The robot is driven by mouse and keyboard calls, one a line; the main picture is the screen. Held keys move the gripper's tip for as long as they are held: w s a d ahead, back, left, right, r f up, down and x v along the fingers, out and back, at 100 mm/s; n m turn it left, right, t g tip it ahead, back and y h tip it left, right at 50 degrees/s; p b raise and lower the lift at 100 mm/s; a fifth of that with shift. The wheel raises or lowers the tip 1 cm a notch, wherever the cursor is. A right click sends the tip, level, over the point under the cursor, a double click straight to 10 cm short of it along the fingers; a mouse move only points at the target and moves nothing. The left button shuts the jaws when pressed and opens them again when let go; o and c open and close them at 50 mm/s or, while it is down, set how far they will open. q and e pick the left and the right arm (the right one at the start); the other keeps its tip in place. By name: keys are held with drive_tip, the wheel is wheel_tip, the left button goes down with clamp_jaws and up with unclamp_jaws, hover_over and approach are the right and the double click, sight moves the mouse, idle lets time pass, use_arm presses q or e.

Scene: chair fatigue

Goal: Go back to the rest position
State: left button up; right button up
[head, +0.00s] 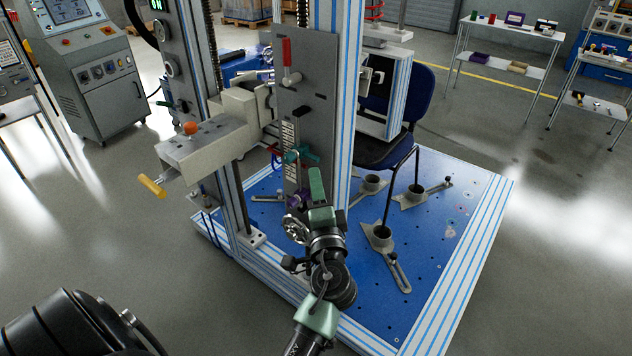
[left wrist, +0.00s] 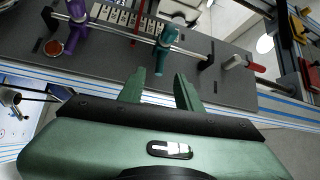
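My left gripper (head: 316,185) is in front of the grey upright panel (head: 308,75) of the test rig. Its green fingers also show in the left wrist view (left wrist: 160,88), apart and with nothing between them. A teal handle (left wrist: 163,48) on the panel lies just beyond the fingertips, and I see no clear contact. The teal handle also shows in the head view (head: 302,154). A purple handle (left wrist: 78,28) is to its left in the wrist view. A red handle (left wrist: 256,67) is at the right. My right gripper is not in view.
The rig stands on a blue base plate (head: 440,245) with a striped frame and metal clamps. A blue chair (head: 410,100) stands on it. A yellow-tipped lever (head: 152,186) sticks out at left. Control cabinets (head: 95,75) stand behind left, shelves (head: 510,35) behind right. Floor is open at right.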

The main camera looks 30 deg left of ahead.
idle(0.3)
use_arm(q)
drive_tip(key=w+d+f+m+g+h, duration=0.1)
drive_tip(key=d+f+h, duration=0.2)
drive_tip(key=f, duration=0.6)
drive_tip(key=w+d+f+m+h, duration=0.1)
drive_tip(key=d+f+h, duration=0.15)
drive_tip(key=f, duration=0.75)
drive_tip(key=s+d+f+g+h, duration=0.2)
drive_tip(key=s+f, duration=0.2)
drive_tip(key=f, duration=0.3)
drive_tip(key=s+d+f+n+g+h, duration=0.1)
drive_tip(key=s+d+f, duration=0.15)
drive_tip(key=f, duration=0.55)
drive_tip(key=s+d+f+g+h, duration=0.1)
drive_tip(key=s+f+g+h, duration=0.1)
drive_tip(key=s+f, duration=0.35)
drive_tip(key=s+d+f+n+g+h, duration=0.1)
drive_tip(key=s+f+n+g+h, duration=0.15)
drive_tip(key=s+f, duration=1.1)
drive_tip(key=s+a+f+n+g, duration=0.1)
drive_tip(key=s+f, duration=0.3)
drive_tip(key=s, duration=0.7)
drive_tip(key=s+a+f+n+g+p, duration=0.1)
drive_tip(key=s+f+n+g, duration=0.2)
drive_tip(key=s, duration=0.9)
drive_tip(key=shift+a+f+g, duration=0.2)
drive_tip(key=shift+f+g, duration=0.45)
drive_tip(key=shift+f, duration=0.3)
